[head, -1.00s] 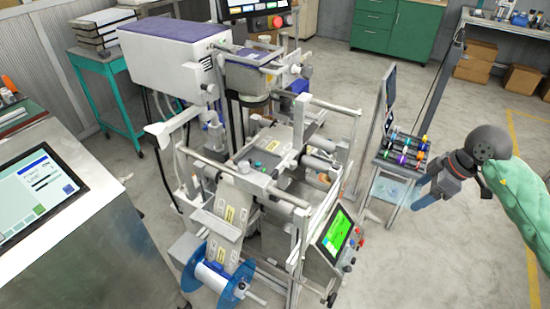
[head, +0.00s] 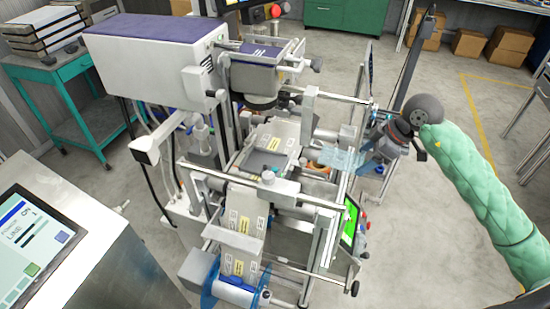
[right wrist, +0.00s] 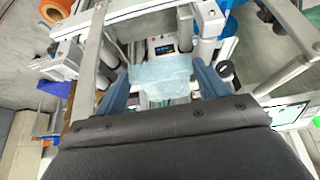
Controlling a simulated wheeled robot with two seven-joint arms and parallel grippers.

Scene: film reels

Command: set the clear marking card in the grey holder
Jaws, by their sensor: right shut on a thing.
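The clear marking card (head: 340,160) is a pale blue, see-through sheet. My right gripper (head: 366,157) is shut on it and holds it over the right side of the machine, beside the rails. In the right wrist view the card (right wrist: 160,76) spans the gap between the two blue fingers of that gripper (right wrist: 163,82). A grey rectangular frame with a darker middle, apparently the grey holder (head: 266,163), lies on the machine's bed, left of the card and apart from it. My left gripper is out of view.
The machine has metal rails (head: 318,98) around the bed and a printing head (head: 262,78) above and behind it. A green-lit screen (head: 349,222) stands at its front right. A blue-flanged reel (head: 232,285) hangs at the front. Open floor lies to the right.

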